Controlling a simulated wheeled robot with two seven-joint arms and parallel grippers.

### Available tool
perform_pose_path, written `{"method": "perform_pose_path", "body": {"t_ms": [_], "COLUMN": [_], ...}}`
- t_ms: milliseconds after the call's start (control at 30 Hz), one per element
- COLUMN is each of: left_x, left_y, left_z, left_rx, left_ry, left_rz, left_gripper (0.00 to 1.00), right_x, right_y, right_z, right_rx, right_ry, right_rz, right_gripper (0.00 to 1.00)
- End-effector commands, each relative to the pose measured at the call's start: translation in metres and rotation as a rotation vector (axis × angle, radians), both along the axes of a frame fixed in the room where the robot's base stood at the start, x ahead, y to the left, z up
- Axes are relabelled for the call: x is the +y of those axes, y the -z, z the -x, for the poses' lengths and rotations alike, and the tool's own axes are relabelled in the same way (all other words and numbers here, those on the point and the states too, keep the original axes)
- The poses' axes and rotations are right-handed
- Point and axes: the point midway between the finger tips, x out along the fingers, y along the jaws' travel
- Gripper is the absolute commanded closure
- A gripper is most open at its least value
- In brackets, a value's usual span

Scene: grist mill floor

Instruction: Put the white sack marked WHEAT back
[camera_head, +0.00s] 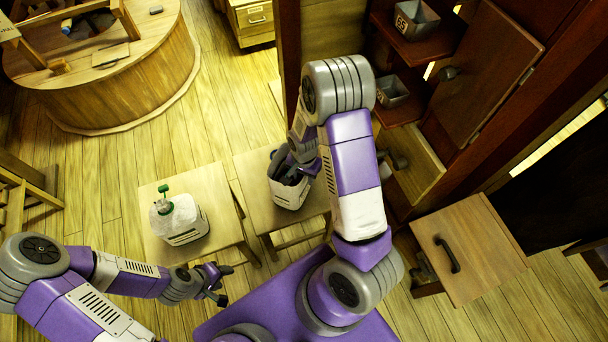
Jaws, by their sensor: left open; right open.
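A white sack (182,223) with a green piece on top and dark print on its front stands on the left small wooden table (152,252). A second white sack (290,196) with print stands on the right small table (245,162). I cannot read either print, so I cannot tell which says WHEAT. My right gripper (284,170) is open at the top of the second sack, its dark fingers covering the sack's upper part. My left gripper (219,284) is open and empty, to the lower right of the first sack and apart from it.
A round wooden millstone casing (120,85) stands at the upper left. The plank floor (95,200) between is clear.

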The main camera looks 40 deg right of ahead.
Motion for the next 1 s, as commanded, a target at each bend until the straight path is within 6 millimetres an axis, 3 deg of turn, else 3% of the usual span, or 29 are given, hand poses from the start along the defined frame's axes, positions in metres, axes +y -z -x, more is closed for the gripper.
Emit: {"method": "perform_pose_path", "body": {"t_ms": [300,500,700,1000], "left_x": [0.0,0.0,0.0,0.0], "left_y": [-0.02,-0.029,-0.032,-0.032], "left_z": [0.0,0.0,0.0,0.0], "left_rx": [0.0,0.0,0.0,0.0], "left_ry": [0.0,0.0,0.0,0.0], "left_rz": [0.0,0.0,0.0,0.0], "left_gripper": [0.5,0.5,0.5,0.5], "right_x": [0.001,0.001,0.001,0.001], "right_y": [-0.07,-0.104,-0.117,-0.117], "right_z": [-0.001,-0.001,0.0,0.0], "right_rx": [-0.007,-0.005,-0.002,-0.001], "right_ry": [-0.001,0.0,0.0,0.001], "right_rz": [-0.001,-0.001,0.0,0.0], "right_gripper": [0.59,0.59,0.59,0.59]}}
